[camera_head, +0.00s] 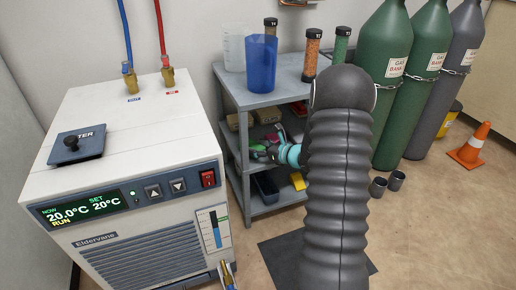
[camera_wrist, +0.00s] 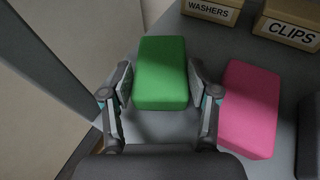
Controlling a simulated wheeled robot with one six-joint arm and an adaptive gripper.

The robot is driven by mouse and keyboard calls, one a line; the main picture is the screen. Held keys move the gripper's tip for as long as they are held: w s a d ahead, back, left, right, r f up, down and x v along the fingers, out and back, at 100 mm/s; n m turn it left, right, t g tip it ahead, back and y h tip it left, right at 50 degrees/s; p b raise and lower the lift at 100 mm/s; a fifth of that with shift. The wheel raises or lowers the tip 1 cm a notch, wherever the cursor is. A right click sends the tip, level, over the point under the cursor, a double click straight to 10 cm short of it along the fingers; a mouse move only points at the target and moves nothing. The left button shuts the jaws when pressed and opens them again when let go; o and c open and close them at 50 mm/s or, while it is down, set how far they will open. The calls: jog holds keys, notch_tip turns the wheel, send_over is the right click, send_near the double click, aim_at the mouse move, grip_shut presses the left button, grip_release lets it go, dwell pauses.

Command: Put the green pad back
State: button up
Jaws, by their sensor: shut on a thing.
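The green pad (camera_wrist: 160,72) is a thick block between the two fingers of my gripper (camera_wrist: 162,88) in the wrist view. The fingers press on its left and right sides. The pad is over the grey shelf surface (camera_wrist: 150,131); I cannot tell whether it touches it. In the head view my gripper (camera_head: 276,147) reaches into the middle level of the grey shelf cart (camera_head: 227,98). The arm hides part of the cart there, and the pad is small and hard to make out.
A pink pad (camera_wrist: 250,110) lies close to the right finger. Boxes labelled WASHERS (camera_wrist: 213,10) and CLIPS (camera_wrist: 290,32) stand behind. A grey post (camera_wrist: 50,60) is at left. On the cart top stand a blue cup (camera_head: 261,64) and several jars. A chiller (camera_head: 130,160) stands left.

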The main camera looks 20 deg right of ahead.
jog(key=shift+f, duration=0.15)
jog(key=o, duration=0.9)
jog(key=shift+r, duration=0.3)
jog(key=p+v, duration=0.1)
jog(key=v, duration=1.1)
jog(key=shift+f, duration=0.15)
